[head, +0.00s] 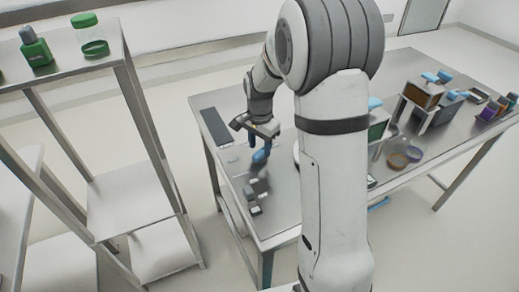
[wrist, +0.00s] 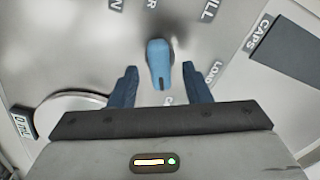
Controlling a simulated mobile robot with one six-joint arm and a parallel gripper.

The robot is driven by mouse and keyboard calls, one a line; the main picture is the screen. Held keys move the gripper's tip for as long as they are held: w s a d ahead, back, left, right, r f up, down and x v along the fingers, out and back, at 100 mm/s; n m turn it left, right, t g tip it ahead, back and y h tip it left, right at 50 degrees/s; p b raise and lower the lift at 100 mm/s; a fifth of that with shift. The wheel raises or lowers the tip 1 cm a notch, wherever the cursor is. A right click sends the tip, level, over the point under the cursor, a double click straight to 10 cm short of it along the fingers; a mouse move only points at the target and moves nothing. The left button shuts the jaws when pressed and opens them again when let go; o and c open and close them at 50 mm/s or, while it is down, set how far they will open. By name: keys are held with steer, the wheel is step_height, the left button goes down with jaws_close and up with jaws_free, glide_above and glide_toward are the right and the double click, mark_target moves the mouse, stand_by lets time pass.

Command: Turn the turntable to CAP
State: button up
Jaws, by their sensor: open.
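A blue handle (wrist: 159,62) with a dark slot stands over a grey metal surface with printed labels in the wrist view; its slotted end points down the picture. It also shows in the head view (head: 261,156), below my gripper (head: 262,132). In the wrist view my gripper (wrist: 160,68) is open, one dark blue finger on each side of the handle, with a visible gap at both. I cannot tell the height between them. The labels LOAD (wrist: 214,73) and a partly cut one ending in LL (wrist: 209,10) are readable; a label below the handle is mostly hidden by my gripper.
A dark plate marked CAPS (wrist: 288,43) lies at right in the wrist view; a pale round disc (wrist: 70,105) is at left. The steel table (head: 285,215) carries bins and jars at right, partly hidden by my arm. A shelf rack (head: 125,190) stands at left.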

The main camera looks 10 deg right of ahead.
mark_target(260, 152)
step_height(260, 152, up, 6)
steer(key=shift+f, duration=0.1)
stand_by(0.5)
